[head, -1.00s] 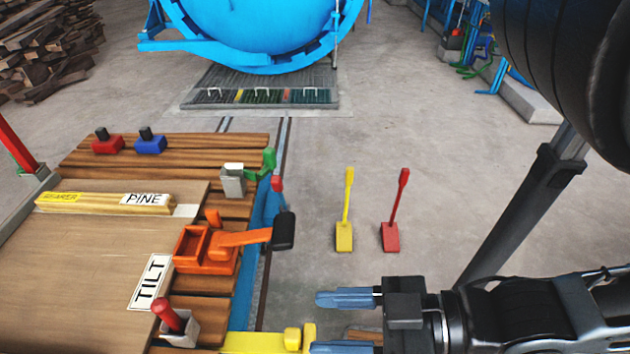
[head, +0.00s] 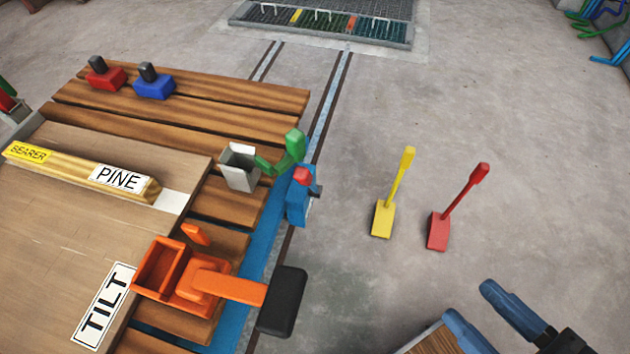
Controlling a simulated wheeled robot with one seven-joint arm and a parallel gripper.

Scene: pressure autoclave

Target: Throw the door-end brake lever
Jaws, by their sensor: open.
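Several levers show in the head view; no label marks which is the door-end brake lever. A green lever (head: 293,148) rises from the cart's far right edge, beside an open grey bracket (head: 239,167). Just below it, a red knob (head: 302,175) tops a blue block (head: 298,203) at the side rail. An orange lever (head: 228,287) with a black grip (head: 282,300) reaches over the cart's right edge. A yellow lever (head: 395,190) and a red lever (head: 456,210) stand on the floor. My gripper (head: 467,302) is open and empty at the lower right, apart from all levers.
The slatted wooden cart (head: 190,115) carries a board (head: 60,220) with a bearer stick (head: 85,173) and a TILT label (head: 103,305). Red (head: 106,76) and blue (head: 154,84) blocks sit at its far end. Rails run to a floor grate (head: 320,25). Floor right of the floor levers is clear.

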